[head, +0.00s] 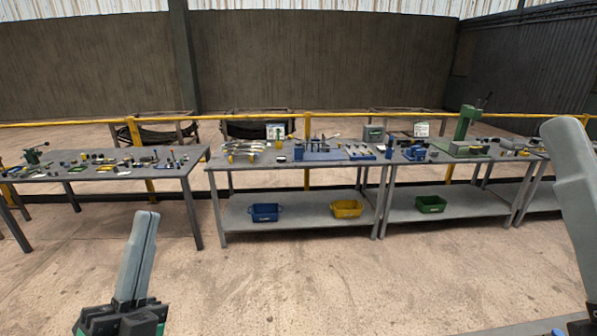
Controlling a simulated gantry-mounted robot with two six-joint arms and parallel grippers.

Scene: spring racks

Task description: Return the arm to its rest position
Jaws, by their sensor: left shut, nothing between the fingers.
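My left gripper (146,214) is at the lower left of the head view, in front of the tables and pointing up. Its two grey fingers lie together, shut with nothing between them. My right gripper (570,122) is at the right edge, where a large grey finger rises up and is partly cut off by the frame. Whether it is open or shut cannot be told. Both grippers are apart from the tables and touch nothing that I can see.
A left table (60,176) and a middle table (222,162) hold many small parts and tools. Blue (265,212), yellow (346,208) and green (431,204) bins stand on the lower shelves. A green press (465,124) stands at the right. The floor (330,285) in front is clear.

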